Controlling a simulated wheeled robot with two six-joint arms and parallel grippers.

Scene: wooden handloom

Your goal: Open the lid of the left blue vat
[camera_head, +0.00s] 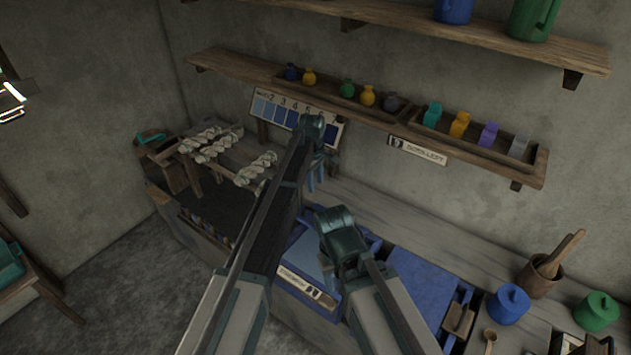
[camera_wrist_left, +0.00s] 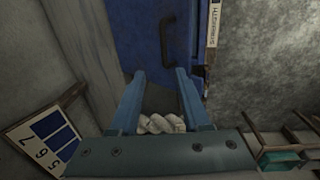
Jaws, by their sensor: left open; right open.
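The left blue vat (camera_head: 300,252) stands on the bench below my arms, partly hidden by them, with a label strip on its front. In the left wrist view, a blue panel of it (camera_wrist_left: 145,38) with a dark handle (camera_wrist_left: 167,35) lies beyond the fingertips. My left gripper (camera_head: 318,178) is higher, above the back of the bench; in its wrist view the fingers (camera_wrist_left: 158,75) are apart, not touching the handle. A pale twisted skein (camera_wrist_left: 160,124) shows between the finger bases; I cannot tell its depth. My right gripper (camera_head: 335,232) is above the vat's right side, its fingers mostly hidden.
A second blue vat (camera_head: 428,290) stands to the right, then a blue jar (camera_head: 508,303) and a green jar (camera_head: 597,311). Several skeins (camera_head: 212,143) lie at the left. A number card (camera_head: 275,112) and a low shelf (camera_head: 225,62) are on the wall behind.

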